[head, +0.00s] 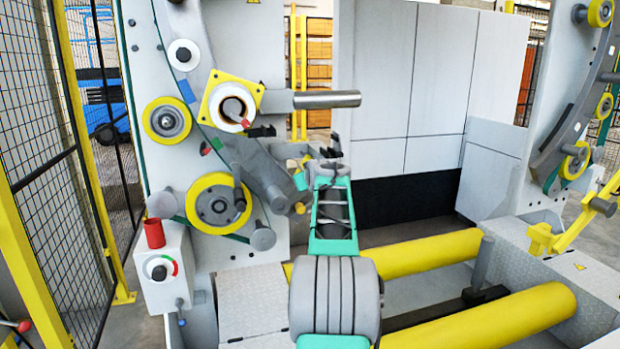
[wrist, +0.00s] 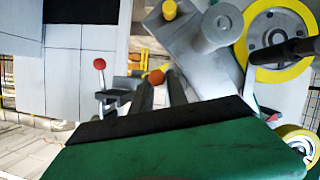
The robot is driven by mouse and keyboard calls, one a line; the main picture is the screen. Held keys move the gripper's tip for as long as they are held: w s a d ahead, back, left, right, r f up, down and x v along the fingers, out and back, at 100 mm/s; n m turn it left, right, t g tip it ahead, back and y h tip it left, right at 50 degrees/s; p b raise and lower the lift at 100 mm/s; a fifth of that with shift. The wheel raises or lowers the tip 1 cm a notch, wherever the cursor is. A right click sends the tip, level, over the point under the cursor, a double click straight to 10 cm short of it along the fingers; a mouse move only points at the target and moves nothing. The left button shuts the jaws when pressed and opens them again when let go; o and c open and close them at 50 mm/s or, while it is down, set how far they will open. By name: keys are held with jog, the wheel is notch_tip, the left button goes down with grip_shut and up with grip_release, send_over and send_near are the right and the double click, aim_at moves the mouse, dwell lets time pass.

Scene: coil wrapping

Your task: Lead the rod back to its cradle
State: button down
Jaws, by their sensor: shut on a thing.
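My gripper (head: 330,155) is at the far end of my green-and-grey arm, in front of the grey machine plate and to the right of its lower yellow wheel. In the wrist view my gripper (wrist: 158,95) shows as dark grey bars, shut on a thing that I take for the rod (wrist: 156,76). Only its orange-red round end shows clearly, and the rest is hidden behind the bars and the green housing. In the head view the rod is too small to make out. I cannot tell for sure which fitting is the cradle.
A thick metal spindle (head: 327,99) sticks out above my gripper. A grey roller arm (head: 268,180) is close on its left. Two yellow rollers (head: 425,252) lie low to the right. Wire fencing (head: 50,160) stands at the left. Open space lies before the white wall panels (head: 415,75).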

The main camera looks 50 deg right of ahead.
jog(key=w+a+f+b, duration=0.2)
jog(key=a+f+b, duration=0.1)
jog(key=f+b, duration=0.5)
jog(key=shift+f, duration=0.9)
jog(key=shift+a+f+b, duration=0.1)
jog(key=shift+b, duration=0.25)
jog(key=f+b, duration=0.1)
jog(key=w+a+f+b, duration=0.1)
jog(key=f, duration=0.1)
jog(key=a+f+b, duration=0.1)
jog(key=b, duration=0.1)
jog(key=shift+w+a+f, duration=0.2)
jog(key=shift+f, duration=0.15)
jog(key=w+a, duration=0.1)
jog(key=a, duration=0.2)
jog(key=w+a+b, duration=0.1)
jog(key=shift+w+a, duration=0.3)
jog(key=shift+w, duration=0.05)
dwell(0.5)
